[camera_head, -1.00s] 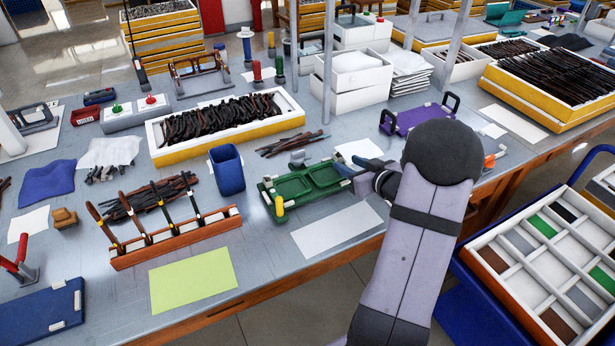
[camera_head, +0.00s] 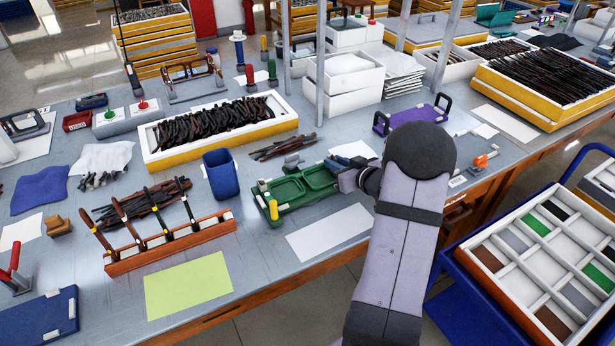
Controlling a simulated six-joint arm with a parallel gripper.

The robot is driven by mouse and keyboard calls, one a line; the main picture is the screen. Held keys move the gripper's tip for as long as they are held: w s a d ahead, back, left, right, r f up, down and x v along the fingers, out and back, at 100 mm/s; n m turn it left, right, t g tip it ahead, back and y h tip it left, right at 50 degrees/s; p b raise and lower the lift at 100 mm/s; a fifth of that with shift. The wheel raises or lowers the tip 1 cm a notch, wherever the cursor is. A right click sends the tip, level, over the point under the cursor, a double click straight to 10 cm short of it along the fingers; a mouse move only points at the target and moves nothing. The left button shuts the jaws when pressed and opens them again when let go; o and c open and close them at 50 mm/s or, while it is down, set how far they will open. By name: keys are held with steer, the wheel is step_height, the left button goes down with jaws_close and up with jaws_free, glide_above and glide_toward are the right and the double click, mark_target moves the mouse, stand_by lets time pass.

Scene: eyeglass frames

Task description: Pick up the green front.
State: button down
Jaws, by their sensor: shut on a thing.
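The green front (camera_head: 303,181), a glasses front with two large lens openings, lies at the green fixture (camera_head: 284,209) near the middle of the bench. My gripper (camera_head: 334,166) is at the right end of the front, low over the bench, and is shut on it. The fingertips are small and partly hidden by the wrist, so the exact contact is hard to see. The front looks level and low; I cannot tell whether it is clear of the fixture. A yellow peg (camera_head: 273,209) stands at the fixture's near left corner.
A blue bin (camera_head: 221,175) and an orange rack (camera_head: 170,248) with upright temples stand to the left. A white sheet (camera_head: 328,232) lies in front. A purple fixture (camera_head: 410,118) stands behind my arm. A compartment tray (camera_head: 548,262) is beyond the bench edge at right.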

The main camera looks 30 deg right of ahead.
step_height(320, 180, up, 10)
steer(key=p, duration=0.1)
steer(key=shift+p, duration=0.35)
stand_by(0.4)
steer(key=shift+a, duration=0.1)
